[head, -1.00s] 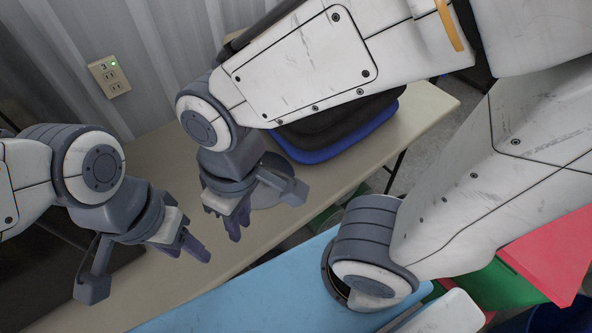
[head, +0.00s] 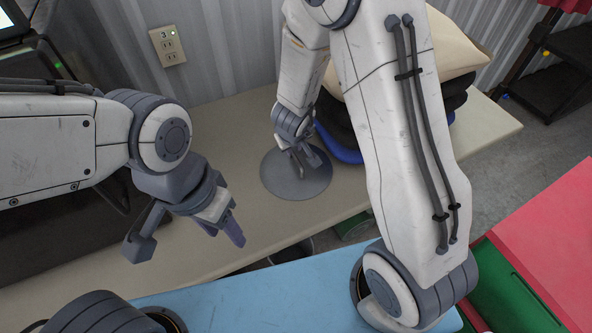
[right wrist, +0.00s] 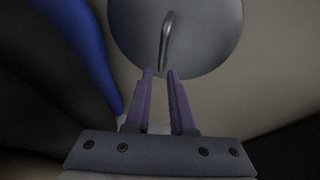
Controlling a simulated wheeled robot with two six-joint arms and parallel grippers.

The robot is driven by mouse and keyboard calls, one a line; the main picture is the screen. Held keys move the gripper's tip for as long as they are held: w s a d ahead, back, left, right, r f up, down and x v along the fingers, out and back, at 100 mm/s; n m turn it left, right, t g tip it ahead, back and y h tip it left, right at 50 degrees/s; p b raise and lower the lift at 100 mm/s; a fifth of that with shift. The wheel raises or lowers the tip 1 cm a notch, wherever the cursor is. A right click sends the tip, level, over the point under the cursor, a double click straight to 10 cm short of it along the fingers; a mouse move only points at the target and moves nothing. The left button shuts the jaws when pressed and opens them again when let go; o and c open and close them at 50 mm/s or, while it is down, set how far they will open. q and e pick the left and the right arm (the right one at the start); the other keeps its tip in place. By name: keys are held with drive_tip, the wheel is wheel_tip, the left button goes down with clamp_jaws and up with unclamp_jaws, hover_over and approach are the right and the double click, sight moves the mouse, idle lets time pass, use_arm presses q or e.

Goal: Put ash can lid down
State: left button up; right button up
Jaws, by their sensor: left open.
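The ash can lid (head: 283,186) is a flat grey disc with a thin raised handle. In the head view it appears to lie on the beige table, or very close above it. My right gripper (head: 303,165) is over it, coming down from the back. In the right wrist view the lid (right wrist: 205,48) lies beyond the fingertips, and its handle (right wrist: 167,38) runs down between the tips of my right gripper (right wrist: 161,75). The fingers have only a narrow gap, closed about the handle's near end. My left gripper (head: 222,222) is open and empty above the table, left of the lid.
The beige table (head: 225,110) has free room left of the lid. Stacked dark, blue and cream cushions (head: 458,52) stand right of it. A blue surface (head: 240,305) is in front, with a bin partly hidden between. A red-topped green box (head: 540,240) is at right.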

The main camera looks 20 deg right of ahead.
drive_tip(key=b+x, duration=0.3)
drive_tip(key=x, duration=0.4)
drive_tip(key=shift+w+a+b, duration=0.15)
drive_tip(key=shift+b, duration=0.15)
clamp_jaws()
drive_tip(key=shift+r, duration=0.1)
idle(0.9)
